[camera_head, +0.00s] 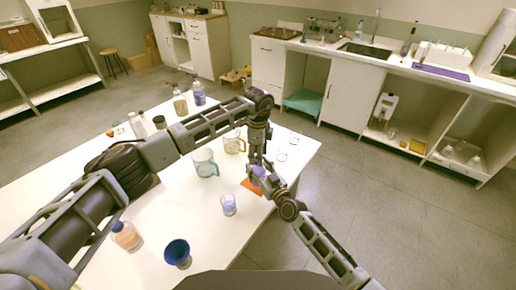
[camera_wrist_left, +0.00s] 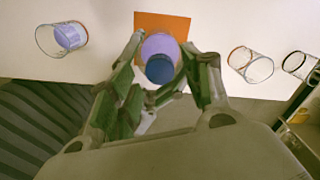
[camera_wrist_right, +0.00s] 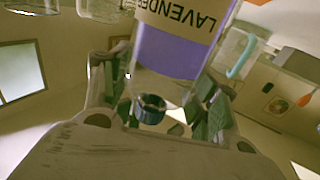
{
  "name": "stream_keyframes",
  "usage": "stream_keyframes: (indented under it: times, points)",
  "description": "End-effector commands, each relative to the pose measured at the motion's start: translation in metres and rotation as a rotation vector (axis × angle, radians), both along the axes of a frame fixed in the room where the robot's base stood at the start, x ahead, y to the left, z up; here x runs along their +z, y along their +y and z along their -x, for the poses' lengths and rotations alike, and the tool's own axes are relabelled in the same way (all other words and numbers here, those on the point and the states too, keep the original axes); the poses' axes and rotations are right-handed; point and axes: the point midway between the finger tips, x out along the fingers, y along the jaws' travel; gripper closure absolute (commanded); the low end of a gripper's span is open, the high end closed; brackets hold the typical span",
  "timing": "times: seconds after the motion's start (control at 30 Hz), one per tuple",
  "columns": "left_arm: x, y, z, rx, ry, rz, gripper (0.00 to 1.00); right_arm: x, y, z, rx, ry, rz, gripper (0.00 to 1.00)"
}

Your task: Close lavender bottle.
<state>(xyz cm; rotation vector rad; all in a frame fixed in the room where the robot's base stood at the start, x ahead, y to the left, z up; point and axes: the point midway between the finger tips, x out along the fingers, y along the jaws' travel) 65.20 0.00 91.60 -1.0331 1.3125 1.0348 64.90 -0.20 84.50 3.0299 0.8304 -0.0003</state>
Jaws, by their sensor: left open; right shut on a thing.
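The lavender bottle (camera_wrist_right: 175,55) has a label reading LAVENDER, upside down in the right wrist view, and purple contents. Its dark blue cap (camera_wrist_right: 150,108) sits at its mouth; how tight it is I cannot tell. My right gripper (camera_head: 266,186) is shut on the bottle from the near right side. The arms hide most of the bottle in the head view.
A glass with purple liquid (camera_head: 228,205), a blue funnel (camera_head: 178,252) and an orange bottle (camera_head: 126,236) stand on the near table. Two handled beakers (camera_head: 205,166) (camera_head: 233,143) stand behind. Clear rings or glasses (camera_head: 282,156) lie near the right edge. The front middle is mostly clear.

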Motion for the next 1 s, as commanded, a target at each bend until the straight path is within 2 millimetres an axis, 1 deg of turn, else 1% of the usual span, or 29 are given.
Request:
stream_keyframes:
  times: [0.03,0.2,0.57,0.67,0.93,0.97,1.0]
  points:
    - [-0.005,0.000,0.000,0.000,0.000,0.000,0.51,0.000,0.000,0.000,0.000,0.001,0.001,1.00]
    - [-0.014,0.000,0.000,0.001,-0.001,-0.001,0.51,0.000,0.000,0.000,0.000,0.001,0.001,1.00]
    - [-0.017,0.000,0.000,0.001,-0.001,-0.001,0.51,0.000,0.000,0.000,0.000,0.001,0.001,1.00]
    - [-0.017,0.000,0.000,0.000,-0.001,0.000,0.62,0.000,0.000,0.000,0.000,0.001,0.001,1.00]
    - [-0.016,0.000,0.000,0.001,-0.001,0.000,0.97,0.000,0.000,0.000,0.000,0.001,0.001,1.00]
    - [-0.016,0.000,0.000,0.001,-0.001,0.000,1.00,0.000,0.000,0.000,0.000,0.001,0.001,1.00]
    - [-0.016,0.000,0.000,0.000,-0.002,0.000,1.00,0.000,0.000,0.000,0.000,0.001,0.001,1.00]
